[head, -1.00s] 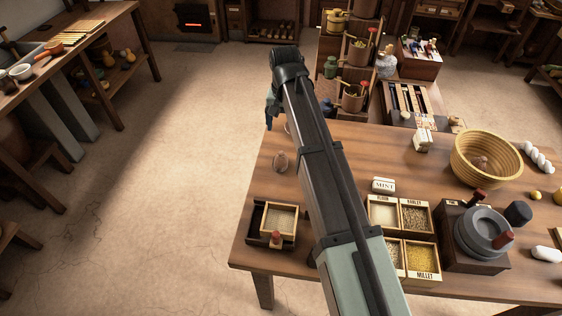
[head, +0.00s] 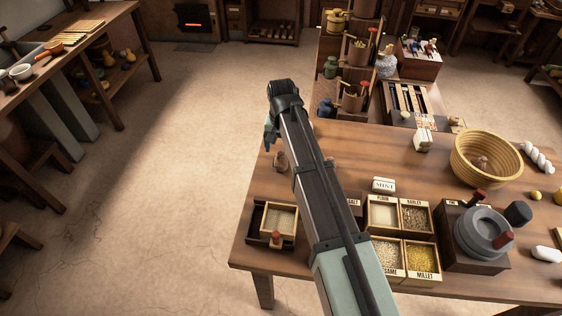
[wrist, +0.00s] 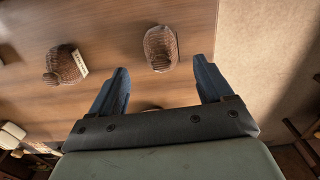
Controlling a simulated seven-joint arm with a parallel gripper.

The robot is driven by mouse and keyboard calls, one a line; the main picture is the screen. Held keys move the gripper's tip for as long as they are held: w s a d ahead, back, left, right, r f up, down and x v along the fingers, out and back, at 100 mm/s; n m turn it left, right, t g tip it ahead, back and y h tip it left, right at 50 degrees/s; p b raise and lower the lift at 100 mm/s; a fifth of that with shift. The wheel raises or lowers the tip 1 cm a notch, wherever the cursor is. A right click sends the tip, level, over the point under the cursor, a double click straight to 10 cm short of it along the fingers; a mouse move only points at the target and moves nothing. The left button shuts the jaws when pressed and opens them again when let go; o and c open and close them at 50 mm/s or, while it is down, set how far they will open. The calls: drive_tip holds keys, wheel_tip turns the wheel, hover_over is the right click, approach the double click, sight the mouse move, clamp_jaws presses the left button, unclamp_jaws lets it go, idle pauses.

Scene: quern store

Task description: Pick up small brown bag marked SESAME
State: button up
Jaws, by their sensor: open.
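My gripper (wrist: 160,68) is open and empty, above the wooden table near its left edge. A second brown bag (wrist: 66,65) lies to the left, with a pale tag whose lettering I cannot read. Part of another brown thing (wrist: 151,107) is mostly hidden by my gripper. In the head view one brown bag (head: 281,160) shows left of my arm, just below my gripper (head: 269,138). I cannot tell which bag is marked SESAME.
On the table (head: 330,270) stand a grain box (head: 390,232) with labelled compartments, a small dark tray (head: 262,243), a white MINT block (head: 383,184), a quern (head: 483,234) and a woven basket (head: 490,175) with a brown lump inside. A shelf rack (head: 350,60) stands behind.

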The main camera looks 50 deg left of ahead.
sight(281, 153)
drive_tip(key=shift+a+f, duration=0.1)
drive_tip(key=shift+f, duration=2.2)
drive_tip(key=shift+c, duration=0.4)
drive_tip(key=c, duration=1.1)
